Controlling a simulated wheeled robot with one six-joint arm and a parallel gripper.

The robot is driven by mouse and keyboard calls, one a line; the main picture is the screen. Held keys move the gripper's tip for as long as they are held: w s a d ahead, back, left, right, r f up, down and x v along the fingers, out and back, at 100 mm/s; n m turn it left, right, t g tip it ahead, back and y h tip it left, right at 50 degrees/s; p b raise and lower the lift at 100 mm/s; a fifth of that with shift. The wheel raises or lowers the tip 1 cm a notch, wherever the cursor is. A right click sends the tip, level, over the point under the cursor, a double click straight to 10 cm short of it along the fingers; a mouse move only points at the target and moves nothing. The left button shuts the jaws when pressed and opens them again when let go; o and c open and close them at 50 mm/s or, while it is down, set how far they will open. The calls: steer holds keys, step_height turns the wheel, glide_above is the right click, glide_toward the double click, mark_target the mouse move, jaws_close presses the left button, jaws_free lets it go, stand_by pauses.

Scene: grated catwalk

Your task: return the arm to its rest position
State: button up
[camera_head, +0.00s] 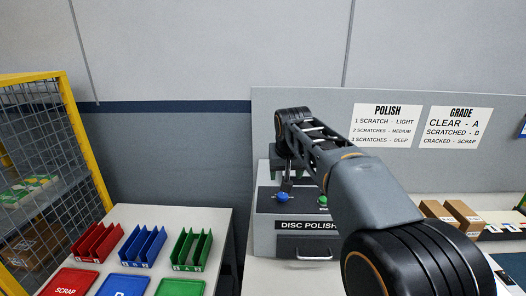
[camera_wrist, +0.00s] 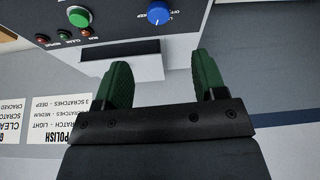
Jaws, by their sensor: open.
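My arm reaches from the lower right across the head view, over the front of the disc polisher (camera_head: 290,245), with its far joint raised above the machine. My gripper (camera_wrist: 162,66) shows clearly in the wrist view. Its two green fingers are apart with nothing between them. The polisher's panel (camera_wrist: 115,30) lies beyond the fingertips, with a green button (camera_wrist: 79,16) and a blue knob (camera_wrist: 158,13). In the head view the arm covers part of the polisher, and the gripper cannot be made out clearly there.
Red (camera_head: 96,243), blue (camera_head: 143,246) and green (camera_head: 190,250) bins stand on the left table, with coloured trays before them. A yellow-framed mesh cage (camera_head: 82,140) stands at far left. Cardboard boxes (camera_head: 463,214) sit right of my arm. POLISH (camera_head: 387,125) and GRADE (camera_head: 455,127) signs hang behind.

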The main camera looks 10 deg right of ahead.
steer(key=s+f, duration=0.7)
steer(key=s, duration=0.4)
steer(key=s+f+n+g, duration=0.1)
steer(key=s+f, duration=0.6)
steer(key=s, duration=0.4)
steer(key=shift+d+f+y, duration=0.25)
steer(key=shift+d+y, duration=0.05)
steer(key=shift+d, duration=0.05)
steer(key=shift+s+r+t, duration=0.2)
steer(key=shift+r+t, duration=0.1)
steer(key=shift+r, duration=0.2)
steer(key=shift+c, duration=0.2)
